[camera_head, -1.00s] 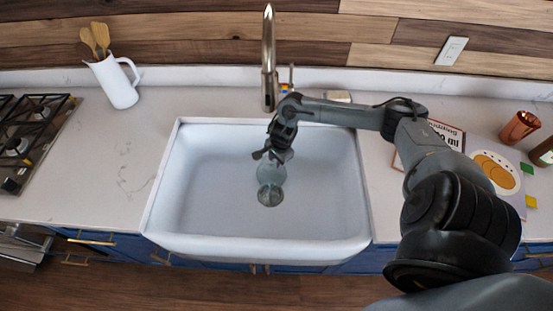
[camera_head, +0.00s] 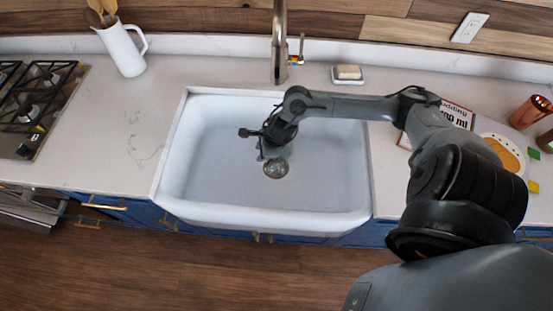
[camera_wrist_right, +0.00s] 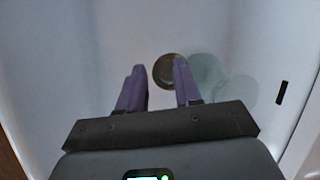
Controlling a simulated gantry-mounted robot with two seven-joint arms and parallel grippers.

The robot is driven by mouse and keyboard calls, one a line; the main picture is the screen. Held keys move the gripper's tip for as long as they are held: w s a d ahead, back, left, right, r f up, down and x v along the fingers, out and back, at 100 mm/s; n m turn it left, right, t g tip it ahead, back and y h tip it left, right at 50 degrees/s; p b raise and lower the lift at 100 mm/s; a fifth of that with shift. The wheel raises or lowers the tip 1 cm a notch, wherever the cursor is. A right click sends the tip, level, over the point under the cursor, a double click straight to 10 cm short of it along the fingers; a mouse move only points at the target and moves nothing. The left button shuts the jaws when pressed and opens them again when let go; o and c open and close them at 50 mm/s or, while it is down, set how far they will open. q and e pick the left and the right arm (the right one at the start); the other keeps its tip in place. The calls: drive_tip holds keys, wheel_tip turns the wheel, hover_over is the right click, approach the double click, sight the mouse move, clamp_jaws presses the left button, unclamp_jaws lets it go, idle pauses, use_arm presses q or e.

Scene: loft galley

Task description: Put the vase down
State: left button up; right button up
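The vase is pale green, see-through glass. In the right wrist view the vase (camera_wrist_right: 206,76) is in the sink, just right of the right-hand finger, its two rounded ends overlapping. In the head view the vase (camera_head: 287,151) is mostly hidden behind my right gripper (camera_head: 266,153), near the drain. My right gripper also shows in the wrist view (camera_wrist_right: 160,84), its purple fingers apart with only sink floor and part of the drain between them. I cannot tell whether the vase stands or leans, or whether the finger touches it. My left gripper is not in view.
The white sink (camera_head: 215,185) has walls all around, with the drain (camera_head: 276,168) in its floor. A tap (camera_head: 279,45) rises behind it. A soap dish (camera_head: 347,77) is behind right, a white jug (camera_head: 123,50) left, and a copper cup (camera_head: 530,112) far right.

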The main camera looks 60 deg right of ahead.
drive_tip(key=s+a+r+m+t, duration=0.2)
drive_tip(key=s+a+m+t, duration=0.1)
drive_tip(key=a+m, duration=1.5)
drive_tip(key=s+m+g, duration=0.1)
drive_tip(key=s+m, duration=0.2)
drive_tip(key=m, duration=0.4)
drive_tip(key=s+d+r+m+g, duration=0.1)
drive_tip(key=s+m, duration=0.3)
drive_tip(key=m, duration=0.4)
drive_tip(key=s+d+r+m+g, duration=0.1)
drive_tip(key=s+m, duration=0.2)
drive_tip(key=m, duration=0.4)
drive_tip(key=shift+s+d+m+g, duration=0.15)
drive_tip(key=shift+s+m+g, duration=0.15)
drive_tip(key=shift+s, duration=0.1)
drive_tip(key=shift+s+m, duration=0.35)
drive_tip(key=shift+m, duration=0.15)
